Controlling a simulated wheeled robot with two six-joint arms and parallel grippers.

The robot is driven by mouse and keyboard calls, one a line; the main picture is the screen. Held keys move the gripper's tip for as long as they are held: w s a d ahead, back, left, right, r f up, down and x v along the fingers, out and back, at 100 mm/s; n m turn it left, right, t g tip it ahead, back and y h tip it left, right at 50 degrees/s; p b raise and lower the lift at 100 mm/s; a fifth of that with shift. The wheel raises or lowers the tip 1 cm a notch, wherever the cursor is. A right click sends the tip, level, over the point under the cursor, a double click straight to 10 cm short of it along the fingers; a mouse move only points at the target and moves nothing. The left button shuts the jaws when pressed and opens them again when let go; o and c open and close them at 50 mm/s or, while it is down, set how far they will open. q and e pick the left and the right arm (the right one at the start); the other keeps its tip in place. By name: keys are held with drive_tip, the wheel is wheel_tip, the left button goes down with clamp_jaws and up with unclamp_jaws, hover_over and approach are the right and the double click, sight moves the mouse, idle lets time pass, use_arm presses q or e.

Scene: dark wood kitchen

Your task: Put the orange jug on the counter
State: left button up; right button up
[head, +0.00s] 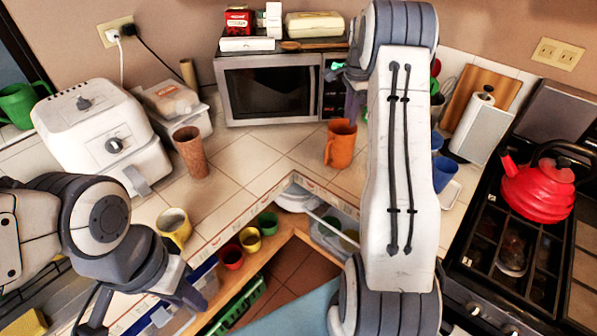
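The orange jug (340,143) stands upright on the tiled counter (240,180), in front of the microwave's right side. My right arm reaches far over the counter, just right of the jug. My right gripper (350,88) shows only in part beside the arm, above and behind the jug's top in the picture. The arm hides the rest of it, and I cannot tell whether it touches the jug. My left gripper (186,292) is low at the left, over the near counter edge, far from the jug. Its fingers are not clear.
A microwave (268,90) stands at the back. A brown cup (190,152), a yellow mug (174,227) and a white fryer (100,135) are at left. A red kettle (537,190) sits on the stove at right. Bare tiles lie left of the jug.

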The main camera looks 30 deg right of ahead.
drive_tip(key=s+a+r+n, duration=0.2)
drive_tip(key=a+n, duration=0.2)
drive_tip(key=a, duration=0.6)
drive_tip(key=s+a+r+n, duration=0.2)
drive_tip(key=a+n, duration=0.3)
drive_tip(key=a, duration=0.6)
drive_tip(key=s+a+r+n, duration=0.3)
drive_tip(key=a+n, duration=0.1)
drive_tip(key=a, duration=0.6)
drive_tip(key=s+a+n, duration=0.3)
drive_tip(key=s+n, duration=0.2)
drive_tip(key=s, duration=0.3)
drive_tip(key=s+a+f+n, duration=0.1)
drive_tip(key=s+a+n, duration=0.3)
drive_tip(key=s, duration=0.4)
drive_tip(key=s+a+f+n+y, duration=0.1)
drive_tip(key=s+a+n, duration=0.3)
drive_tip(key=s+n, duration=0.2)
drive_tip(key=s, duration=0.2)
drive_tip(key=shift+s+f, duration=0.25)
drive_tip(key=shift+s, duration=0.15)
drive_tip(key=shift+f, duration=0.15)
